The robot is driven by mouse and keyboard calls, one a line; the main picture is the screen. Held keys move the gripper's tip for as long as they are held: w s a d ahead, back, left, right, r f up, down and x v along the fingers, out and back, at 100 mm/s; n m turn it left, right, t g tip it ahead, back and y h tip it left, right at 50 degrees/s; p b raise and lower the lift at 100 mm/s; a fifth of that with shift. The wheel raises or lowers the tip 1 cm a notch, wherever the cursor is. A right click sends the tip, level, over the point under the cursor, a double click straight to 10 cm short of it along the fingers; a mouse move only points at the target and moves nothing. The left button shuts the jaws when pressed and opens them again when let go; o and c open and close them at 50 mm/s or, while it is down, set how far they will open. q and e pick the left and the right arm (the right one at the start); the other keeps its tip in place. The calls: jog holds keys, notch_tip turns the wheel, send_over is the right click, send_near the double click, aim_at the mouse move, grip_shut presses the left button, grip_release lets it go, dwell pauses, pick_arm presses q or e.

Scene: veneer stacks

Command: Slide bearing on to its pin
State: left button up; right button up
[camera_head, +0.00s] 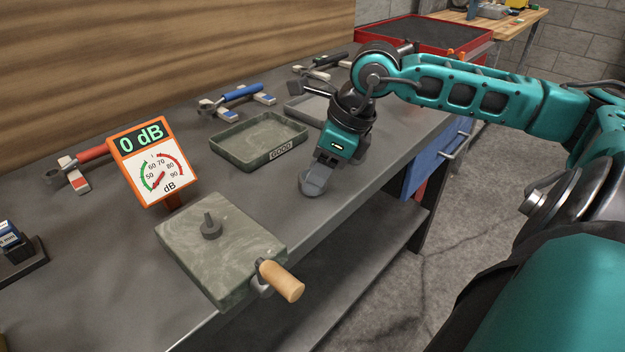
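The pin (208,218) stands upright from a dark round collar on a green marbled block (240,255) at the table's front. A crank with a wooden handle (281,282) sticks out of the block's front side. My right gripper (316,176) points down over the table, right of and behind the block. A grey rounded piece, which looks like the bearing (312,186), sits between its fingertips, low near the table top. The fingers hide part of it, and I cannot tell whether it touches the table. My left gripper is out of view.
An orange-framed meter (153,160) reading 0 dB stands left of the block. A green tray marked GOOD (282,153) lies behind; a grey tray (300,109) is partly hidden by my arm. The table between block and gripper is clear.

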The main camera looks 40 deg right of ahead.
jog(key=c, duration=0.6)
jog(key=shift+c, duration=0.2)
jog(key=shift+r, duration=0.15)
